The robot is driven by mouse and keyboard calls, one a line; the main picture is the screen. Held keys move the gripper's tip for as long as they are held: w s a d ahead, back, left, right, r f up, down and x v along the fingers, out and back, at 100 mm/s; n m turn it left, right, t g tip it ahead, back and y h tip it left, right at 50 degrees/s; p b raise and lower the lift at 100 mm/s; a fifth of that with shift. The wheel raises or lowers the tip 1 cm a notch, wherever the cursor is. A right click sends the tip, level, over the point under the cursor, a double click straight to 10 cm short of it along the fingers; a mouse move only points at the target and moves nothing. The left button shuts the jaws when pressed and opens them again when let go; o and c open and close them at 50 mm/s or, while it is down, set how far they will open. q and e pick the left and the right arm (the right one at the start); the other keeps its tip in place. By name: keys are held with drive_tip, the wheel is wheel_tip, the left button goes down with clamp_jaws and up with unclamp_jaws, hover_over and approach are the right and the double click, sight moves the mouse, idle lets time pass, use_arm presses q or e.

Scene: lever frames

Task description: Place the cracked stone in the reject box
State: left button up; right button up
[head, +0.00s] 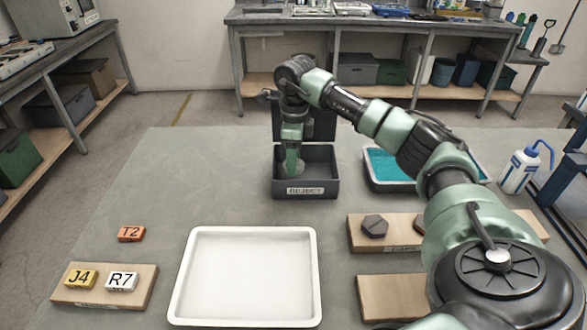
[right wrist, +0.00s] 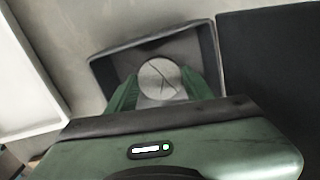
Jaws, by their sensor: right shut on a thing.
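The reject box (head: 327,186) is a dark grey open box with a raised lid and a "REJECT" label, near the middle of the table. My right gripper (head: 293,165) points down into the box and is shut on a round pale grey stone. In the right wrist view, the stone (right wrist: 160,79) shows dark crack lines and sits between the green fingers of the gripper (right wrist: 163,92), within the outline of the box (right wrist: 105,68). I cannot tell whether the stone touches the box floor. My left gripper is not in view.
A white empty tray (head: 247,230) lies in front of the box. A teal-filled tray (head: 372,181) and a wash bottle (head: 518,172) are at right. A wooden board (head: 360,244) holds a dark hexagonal stone (head: 374,226). Tags lie on and near a board (head: 68,295) at left. The table's left back is clear.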

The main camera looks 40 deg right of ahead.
drive_tip(key=shift+f, duration=1.8)
drive_tip(key=shift+f, duration=0.15)
drive_tip(key=o, duration=1.1)
wheel_tip(320, 180, up, 12)
drive_tip(key=shift+s+r+b, duration=0.1)
drive_tip(key=shift+r+b, duration=0.1)
drive_tip(key=shift+b, duration=0.35)
